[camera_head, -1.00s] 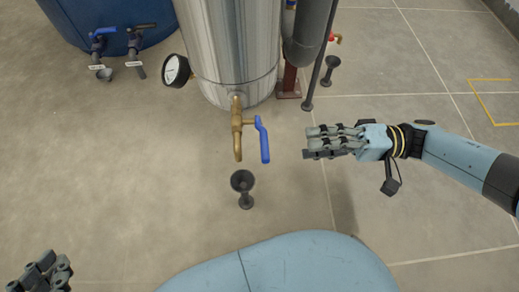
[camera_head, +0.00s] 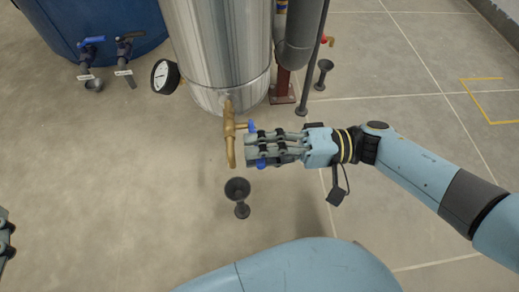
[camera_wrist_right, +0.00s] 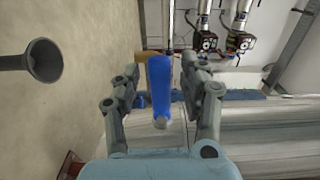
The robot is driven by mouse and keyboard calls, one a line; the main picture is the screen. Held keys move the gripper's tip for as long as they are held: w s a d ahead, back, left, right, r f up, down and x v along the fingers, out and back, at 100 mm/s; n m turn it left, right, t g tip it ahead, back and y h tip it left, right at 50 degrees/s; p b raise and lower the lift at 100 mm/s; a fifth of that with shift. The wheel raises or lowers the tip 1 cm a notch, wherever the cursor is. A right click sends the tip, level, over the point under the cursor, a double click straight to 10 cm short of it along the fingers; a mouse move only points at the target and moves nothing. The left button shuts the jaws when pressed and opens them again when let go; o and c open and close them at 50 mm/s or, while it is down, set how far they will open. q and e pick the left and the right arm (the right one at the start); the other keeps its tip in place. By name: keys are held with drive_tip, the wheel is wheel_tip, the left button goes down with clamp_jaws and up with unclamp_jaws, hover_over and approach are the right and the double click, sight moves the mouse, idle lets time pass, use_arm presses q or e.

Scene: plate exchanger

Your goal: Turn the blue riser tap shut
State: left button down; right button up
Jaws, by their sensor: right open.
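The brass tap (camera_head: 229,132) sticks out from the silver cylinder, its spout pointing down. Its blue handle (camera_head: 261,163) hangs at the right of the tap and is mostly covered by my right gripper (camera_head: 252,149) in the head view. In the right wrist view the blue handle (camera_wrist_right: 160,85) stands between the two open fingers of my right gripper (camera_wrist_right: 164,75), with a gap on each side. My left gripper (camera_head: 5,237) is only partly seen at the left edge, and its opening cannot be made out.
A black funnel (camera_head: 237,188) stands on the floor below the spout. A gauge (camera_head: 164,76) is left of the silver cylinder (camera_head: 225,60). A blue tank (camera_head: 95,25) with two small taps is at the far left. Dark pipes (camera_head: 305,40) stand behind on the right. Open floor lies around.

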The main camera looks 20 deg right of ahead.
drive_tip(key=shift+c, duration=0.2)
clamp_jaws()
